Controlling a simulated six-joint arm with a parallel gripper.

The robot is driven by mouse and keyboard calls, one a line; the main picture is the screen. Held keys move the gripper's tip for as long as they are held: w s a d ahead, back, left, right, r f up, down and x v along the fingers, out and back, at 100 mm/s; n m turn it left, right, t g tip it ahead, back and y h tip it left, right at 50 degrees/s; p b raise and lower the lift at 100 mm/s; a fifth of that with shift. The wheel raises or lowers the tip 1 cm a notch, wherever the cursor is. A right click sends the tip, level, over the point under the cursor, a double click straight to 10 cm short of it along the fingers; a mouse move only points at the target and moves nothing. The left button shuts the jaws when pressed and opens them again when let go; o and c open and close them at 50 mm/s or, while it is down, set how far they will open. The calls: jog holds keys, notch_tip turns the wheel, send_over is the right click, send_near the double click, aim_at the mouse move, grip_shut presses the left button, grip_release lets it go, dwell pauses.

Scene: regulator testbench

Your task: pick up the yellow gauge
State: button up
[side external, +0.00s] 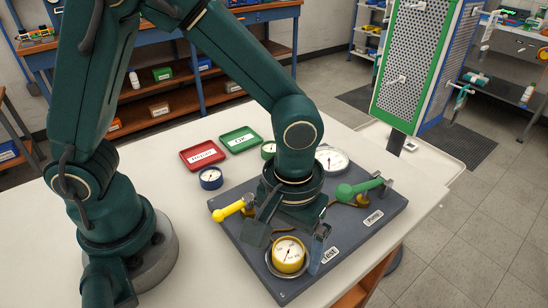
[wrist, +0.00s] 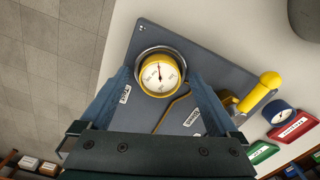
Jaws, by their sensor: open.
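The yellow gauge (side external: 288,255), with a white dial, sits upright in a round metal-rimmed seat at the front corner of the dark grey board (side external: 240,222). In the wrist view the yellow gauge (wrist: 160,75) lies between my finger ends. My gripper (side external: 288,243) is open, pointing down, with one blue-grey finger on each side of the gauge as seen in both views. The wrist view shows my gripper (wrist: 161,80) empty. I cannot tell whether the fingertips reach down to the gauge's height.
A yellow-handled valve (side external: 233,208) and a green-handled valve (side external: 358,188) stand on the board, with a large white gauge (side external: 332,159) behind. A blue gauge (side external: 211,178), red tray (side external: 204,156) and green tray (side external: 240,140) sit on the white table.

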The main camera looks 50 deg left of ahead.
aim_at(290, 249)
grip_shut()
jog(key=shift+r, duration=0.45)
notch_tip(290, 249, up, 4)
jog(key=shift+w+f, duration=0.1)
jog(key=shift+f, duration=0.15)
jog(key=w+a+r, duration=0.2)
jog(key=a+r, duration=0.5)
jog(key=a, duration=0.4)
notch_tip(290, 249, up, 10)
jog(key=shift+s+a+f, duration=0.2)
jog(key=shift+a, duration=0.05)
